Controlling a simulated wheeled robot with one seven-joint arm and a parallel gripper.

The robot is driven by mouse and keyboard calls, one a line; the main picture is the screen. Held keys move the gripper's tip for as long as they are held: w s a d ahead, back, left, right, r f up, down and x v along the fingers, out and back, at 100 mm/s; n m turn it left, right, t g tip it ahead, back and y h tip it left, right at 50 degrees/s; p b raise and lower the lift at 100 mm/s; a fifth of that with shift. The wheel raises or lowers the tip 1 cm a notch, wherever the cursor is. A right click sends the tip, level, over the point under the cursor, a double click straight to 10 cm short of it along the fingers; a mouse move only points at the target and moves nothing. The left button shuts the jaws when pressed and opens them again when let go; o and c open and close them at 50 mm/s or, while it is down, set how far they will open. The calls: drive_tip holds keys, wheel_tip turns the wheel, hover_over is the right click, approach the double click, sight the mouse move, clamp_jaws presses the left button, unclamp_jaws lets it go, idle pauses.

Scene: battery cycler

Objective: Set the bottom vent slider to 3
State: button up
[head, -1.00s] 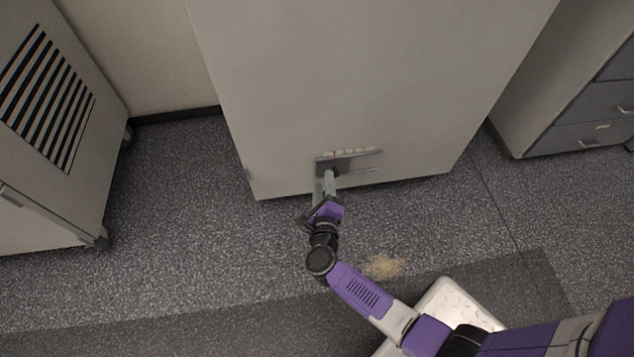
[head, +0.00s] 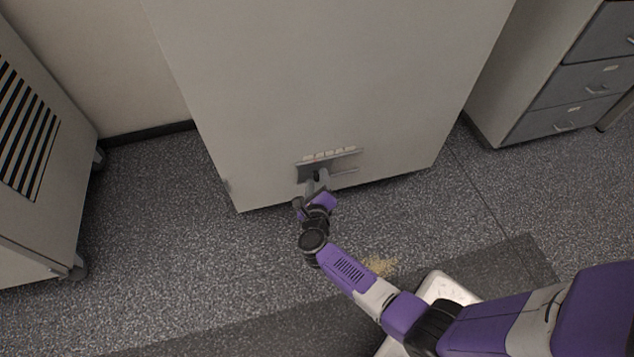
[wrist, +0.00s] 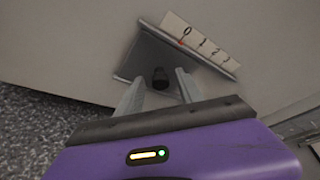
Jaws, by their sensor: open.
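The vent slider is low on the pale cabinet front. Its grey metal plate (wrist: 180,58) carries a black knob (wrist: 160,77) in the wrist view. A white scale (wrist: 203,45) marked 0, 1, 2, 3 runs along the plate's edge, with a small red mark (wrist: 181,41) by the 0. The scale also shows in the head view (head: 330,153). My gripper (wrist: 159,88) is open, its two fingers on either side of the knob. I cannot tell whether they touch it. In the head view my gripper (head: 317,180) is at the slider's left part.
The tall cabinet (head: 330,75) fills the centre of the head view. A vented cabinet on casters (head: 45,215) stands at left, and a drawer unit (head: 560,85) at right. Speckled floor (head: 160,250) is open around my arm. A further pale fitting (wrist: 300,125) shows at the wrist view's right edge.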

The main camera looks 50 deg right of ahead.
clamp_jaws()
idle(1.4)
